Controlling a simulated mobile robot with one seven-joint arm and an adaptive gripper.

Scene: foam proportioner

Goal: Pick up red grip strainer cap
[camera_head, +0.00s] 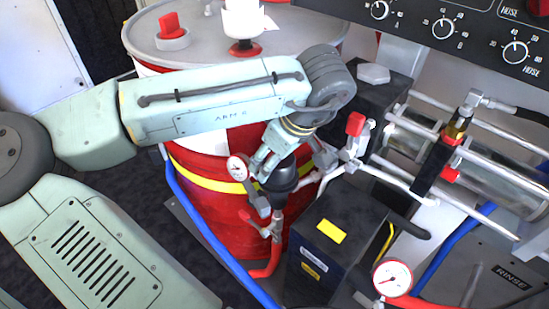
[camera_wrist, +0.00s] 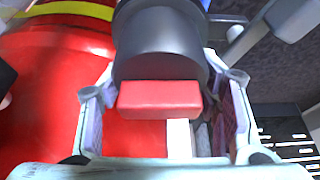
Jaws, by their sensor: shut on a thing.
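In the wrist view, the red grip (camera_wrist: 160,99) of the strainer cap lies between the two fingers of my gripper (camera_wrist: 165,115). A dark, wide cylindrical body (camera_wrist: 160,50) is joined to it. In the head view, my gripper (camera_head: 266,164) points down in front of the red drum, shut on the cap, whose black rounded body (camera_head: 280,179) shows just below the fingers. The red grip is hidden there by the gripper. I cannot tell whether the cap is still seated on the piping below it.
The red drum (camera_head: 215,210) with a yellow band stands behind my gripper. A pressure gauge (camera_head: 237,168), a red-handled valve (camera_head: 355,125) and pipes crowd close around. A black box (camera_head: 335,245) stands in front. A red-topped grey ring (camera_head: 171,36) sits on the drum lid.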

